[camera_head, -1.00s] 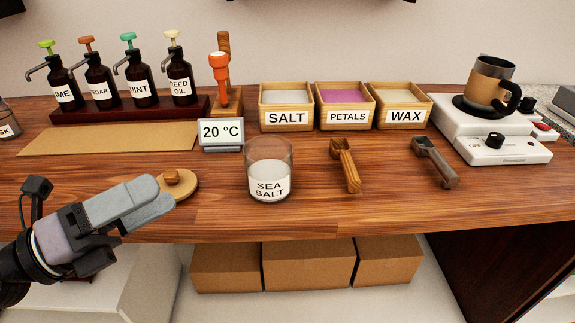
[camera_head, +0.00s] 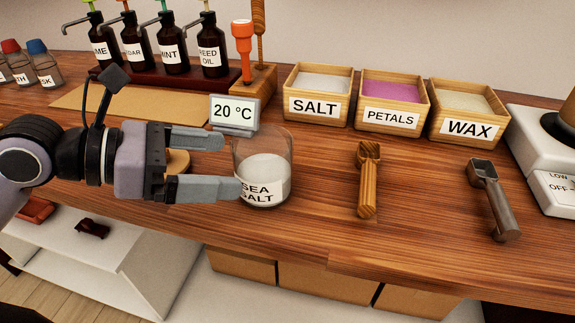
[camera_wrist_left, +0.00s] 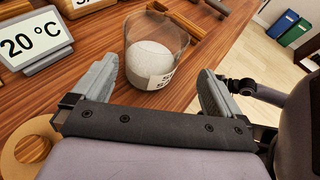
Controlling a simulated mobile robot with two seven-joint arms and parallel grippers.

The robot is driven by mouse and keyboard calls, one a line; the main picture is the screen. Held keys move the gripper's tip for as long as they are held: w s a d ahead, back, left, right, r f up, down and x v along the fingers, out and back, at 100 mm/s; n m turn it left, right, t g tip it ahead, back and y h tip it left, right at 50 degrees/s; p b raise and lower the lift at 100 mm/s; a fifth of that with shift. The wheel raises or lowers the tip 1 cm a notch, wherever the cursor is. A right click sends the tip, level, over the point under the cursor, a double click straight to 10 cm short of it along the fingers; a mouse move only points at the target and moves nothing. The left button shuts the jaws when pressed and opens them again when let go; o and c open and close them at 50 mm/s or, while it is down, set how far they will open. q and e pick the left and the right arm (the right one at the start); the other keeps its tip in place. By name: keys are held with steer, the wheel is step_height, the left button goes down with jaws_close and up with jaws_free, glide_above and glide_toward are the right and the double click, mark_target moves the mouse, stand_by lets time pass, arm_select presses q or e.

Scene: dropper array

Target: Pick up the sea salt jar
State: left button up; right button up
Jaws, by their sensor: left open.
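The sea salt jar (camera_head: 263,176) is a clear glass with white salt and a "SEA SALT" label. It stands upright on the wooden counter. My left gripper (camera_head: 232,164) comes in from the left with its fingers pointing at the jar; the nearer fingertip overlaps the jar's left edge in the head view. In the left wrist view the jar (camera_wrist_left: 150,62) stands ahead, between the lines of the two open fingers (camera_wrist_left: 160,85), its near base around the fingertips. I cannot tell whether a finger touches it. My right gripper is in neither view.
A temperature display (camera_head: 234,113) stands just behind the jar. A round wooden lid (camera_head: 178,162) lies behind my left gripper. A wooden scoop (camera_head: 368,182) and a metal scoop (camera_head: 492,200) lie to the right. Boxes of salt (camera_head: 318,97), petals (camera_head: 392,104) and wax (camera_head: 467,113) stand behind.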

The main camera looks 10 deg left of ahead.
mark_target(235, 158)
arm_select(q)
steer(key=shift+w+d+y, duration=0.1)
steer(key=shift+w+y, duration=0.2)
steer(key=shift+w, duration=0.05)
steer(key=shift+w+d+f, duration=0.1)
steer(key=shift+w+d, duration=0.05)
steer(key=shift+d, duration=0.05)
steer(key=shift+w+d+f, duration=0.25)
steer(key=shift+w+d, duration=0.1)
steer(key=shift+d, duration=0.15)
steer(key=shift+w+d+p, duration=0.35)
steer(key=shift+d+p, duration=0.05)
steer(key=shift+p, duration=0.1)
steer(key=x, duration=0.3)
steer(key=shift+w+r+p, duration=0.1)
steer(key=shift+w+p, duration=0.1)
steer(key=shift+p, duration=0.1)
steer(key=shift+w+d+f, duration=0.25)
steer(key=shift+d+f, duration=0.05)
steer(key=shift+d, duration=0.15)
steer(key=shift+r, duration=0.1)
steer(key=c, duration=1.1)
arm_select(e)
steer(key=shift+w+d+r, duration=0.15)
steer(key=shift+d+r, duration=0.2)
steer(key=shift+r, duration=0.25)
